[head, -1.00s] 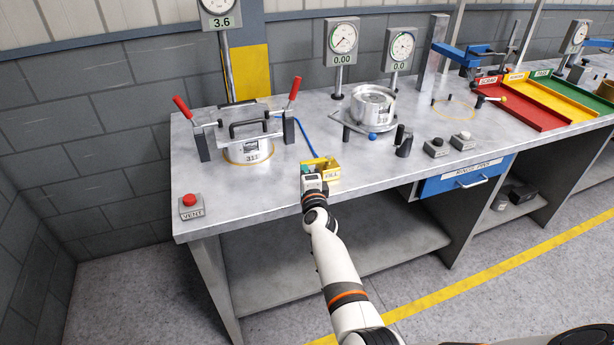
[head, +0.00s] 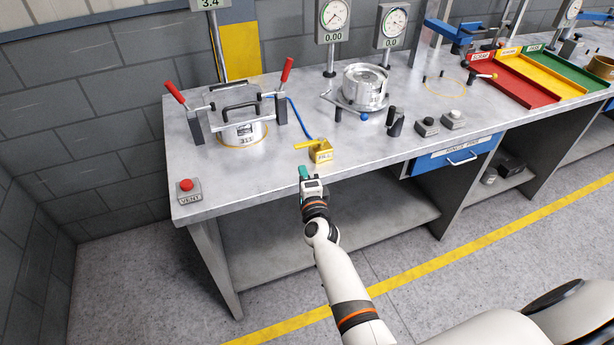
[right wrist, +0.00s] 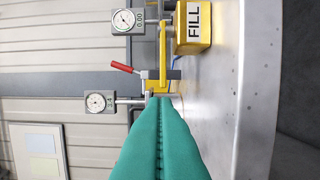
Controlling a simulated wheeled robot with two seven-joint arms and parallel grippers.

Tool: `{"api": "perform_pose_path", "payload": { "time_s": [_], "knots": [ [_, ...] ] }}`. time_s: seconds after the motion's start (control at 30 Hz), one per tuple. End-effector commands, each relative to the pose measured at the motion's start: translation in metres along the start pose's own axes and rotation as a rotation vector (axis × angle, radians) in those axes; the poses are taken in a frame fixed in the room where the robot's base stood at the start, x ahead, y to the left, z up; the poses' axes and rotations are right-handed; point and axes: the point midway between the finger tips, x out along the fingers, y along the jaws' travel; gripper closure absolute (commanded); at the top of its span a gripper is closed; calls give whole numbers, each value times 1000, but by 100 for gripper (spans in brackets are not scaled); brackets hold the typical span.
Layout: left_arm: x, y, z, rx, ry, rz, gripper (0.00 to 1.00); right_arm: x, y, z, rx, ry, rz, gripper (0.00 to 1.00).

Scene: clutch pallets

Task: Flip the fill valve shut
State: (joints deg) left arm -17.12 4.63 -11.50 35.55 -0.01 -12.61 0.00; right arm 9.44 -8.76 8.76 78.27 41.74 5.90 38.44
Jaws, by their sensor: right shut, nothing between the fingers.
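The fill valve is a small yellow block (head: 320,154) marked FILL near the bench's front edge. Its yellow lever (head: 305,145) sticks out to the left from the top of the block. In the right wrist view the block (right wrist: 193,40) is at the top and the lever (right wrist: 163,45) runs downward from it. My right gripper (head: 304,172) has teal fingers that are shut and empty. It is in front of the valve, close to the bench edge, and looks apart from the lever. My left gripper is not in view.
A clamped metal housing (head: 242,132) with red-handled clamps stands behind and left of the valve. A blue hose (head: 300,118) runs behind the valve. A red VENT button (head: 186,186) is at the front left corner. A turntable fixture (head: 364,90) stands behind right.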

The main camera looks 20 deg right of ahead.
Motion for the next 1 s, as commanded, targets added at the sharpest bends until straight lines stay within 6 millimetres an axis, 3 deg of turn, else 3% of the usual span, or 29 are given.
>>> {"api": "perform_pose_path", "payload": {
  "time_s": [0.1,0.3,0.83,0.93,1.0],
  "knots": [
    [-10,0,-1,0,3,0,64,-21,1,0,-1,1,-3,100],
    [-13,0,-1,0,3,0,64,-37,-1,1,0,-1,-3,100],
    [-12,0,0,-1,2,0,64,-38,-2,1,-2,0,-4,100],
    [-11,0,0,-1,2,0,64,-42,-15,-2,-32,14,-27,100],
    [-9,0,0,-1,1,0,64,-49,-38,-7,-92,42,-71,100]
  ]
}}
